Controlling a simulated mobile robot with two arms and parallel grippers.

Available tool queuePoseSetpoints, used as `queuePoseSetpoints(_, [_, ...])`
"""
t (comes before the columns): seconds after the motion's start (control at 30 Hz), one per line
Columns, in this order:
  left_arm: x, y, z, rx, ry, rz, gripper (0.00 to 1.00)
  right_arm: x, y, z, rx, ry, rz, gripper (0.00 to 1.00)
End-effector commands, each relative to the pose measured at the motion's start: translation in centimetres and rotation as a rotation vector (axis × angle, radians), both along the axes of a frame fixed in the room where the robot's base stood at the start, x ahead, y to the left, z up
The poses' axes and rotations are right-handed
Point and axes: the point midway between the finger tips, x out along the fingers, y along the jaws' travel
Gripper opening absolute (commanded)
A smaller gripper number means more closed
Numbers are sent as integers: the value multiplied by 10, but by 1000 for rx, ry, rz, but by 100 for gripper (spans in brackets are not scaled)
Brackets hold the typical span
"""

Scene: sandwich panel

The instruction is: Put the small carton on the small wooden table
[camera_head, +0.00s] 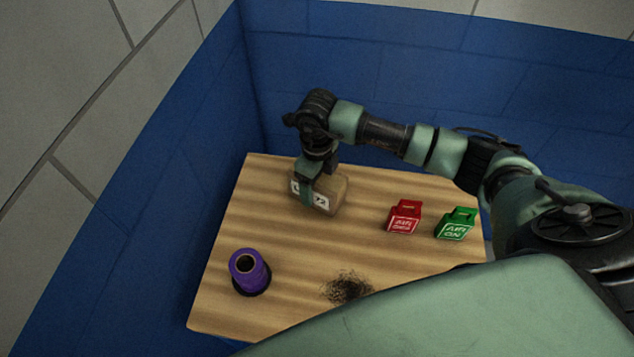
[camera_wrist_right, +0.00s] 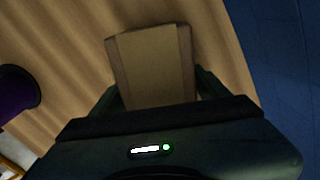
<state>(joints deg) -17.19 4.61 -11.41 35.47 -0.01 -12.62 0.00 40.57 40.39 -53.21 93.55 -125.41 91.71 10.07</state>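The small carton (camera_head: 328,201) is a brown box with a white printed label, at the back left of the wooden table (camera_head: 278,290). My right gripper (camera_head: 316,180) points down over it, with one finger across the label side. In the right wrist view the carton (camera_wrist_right: 150,60) lies between the two fingers (camera_wrist_right: 160,95), which are close to its sides. I cannot tell whether they press on it. The carton looks at or very near the tabletop; its underside is hidden. My left gripper is not in view.
A purple spool (camera_head: 247,272) stands at the front left. A red tag-like block (camera_head: 404,217) and a green one (camera_head: 456,224) stand at the right. A dark scorched patch (camera_head: 348,288) marks the front. Blue walls (camera_head: 300,60) close in the back and left. The table's middle is clear.

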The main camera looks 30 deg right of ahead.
Motion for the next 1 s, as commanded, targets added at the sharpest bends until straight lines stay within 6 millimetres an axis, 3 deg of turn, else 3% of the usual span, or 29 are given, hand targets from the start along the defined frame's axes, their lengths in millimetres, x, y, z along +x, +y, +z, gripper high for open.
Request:
queuePoseSetpoints(0.3, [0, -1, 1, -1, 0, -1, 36, 0, 0, 1, 0, 0, 0, 84])
queuePoseSetpoints(0.47, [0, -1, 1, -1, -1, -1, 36, 1, 0, 11, 0, -2, 0, 84])
queuePoseSetpoints(0.8, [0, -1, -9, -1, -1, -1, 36, 2, 0, 81, 0, -6, 0, 84])
queuePoseSetpoints(1.0, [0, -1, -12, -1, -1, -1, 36, 1, 0, 112, -1, -3, 0, 84])
